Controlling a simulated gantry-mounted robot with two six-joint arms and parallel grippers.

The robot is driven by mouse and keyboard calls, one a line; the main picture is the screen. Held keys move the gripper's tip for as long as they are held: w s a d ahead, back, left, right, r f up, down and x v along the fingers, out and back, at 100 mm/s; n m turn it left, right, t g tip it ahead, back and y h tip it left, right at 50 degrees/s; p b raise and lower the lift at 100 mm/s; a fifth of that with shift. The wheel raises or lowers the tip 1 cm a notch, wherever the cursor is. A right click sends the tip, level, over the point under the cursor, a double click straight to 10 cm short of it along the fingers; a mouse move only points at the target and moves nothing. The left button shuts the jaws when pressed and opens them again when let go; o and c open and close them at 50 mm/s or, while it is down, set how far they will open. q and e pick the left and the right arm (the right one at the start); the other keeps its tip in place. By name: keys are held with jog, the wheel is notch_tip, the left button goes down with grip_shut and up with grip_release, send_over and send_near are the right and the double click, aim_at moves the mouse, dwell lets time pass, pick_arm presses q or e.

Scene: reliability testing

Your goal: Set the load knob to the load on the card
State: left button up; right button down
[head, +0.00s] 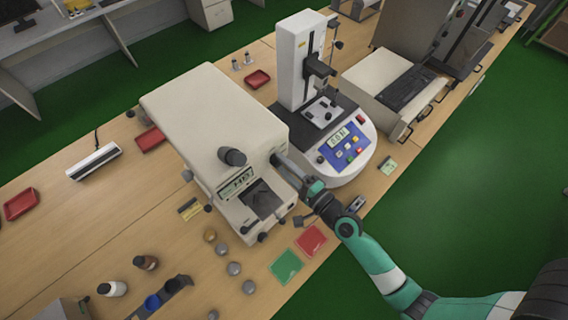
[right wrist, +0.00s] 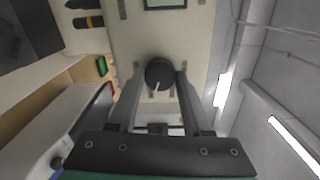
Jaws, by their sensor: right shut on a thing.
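The load knob (right wrist: 159,72) is a dark round knob with a white pointer line, on a beige panel with small grey marks around it. In the right wrist view its pointer faces the bottom of the picture, slightly left. My right gripper (right wrist: 158,92) has one finger on each side of the knob and is shut on it. In the head view my right gripper (head: 282,162) reaches the right side of the beige tester (head: 215,115), and the knob is mostly hidden there. My left gripper is out of view.
A white tester with a blue keypad (head: 349,151) stands close to the right of my right gripper. A green mat (head: 286,267) and a red mat (head: 311,240) lie in front of the beige tester. Several small round blocks (head: 234,268) stand nearby.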

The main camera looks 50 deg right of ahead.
jog(key=shift+m, duration=1)
jog(key=shift+c, duration=1.7)
grip_release()
jog(key=s+a+b, duration=0.1)
jog(key=s+b, duration=0.3)
jog(key=s, duration=0.7)
jog(key=shift+s, duration=0.3)
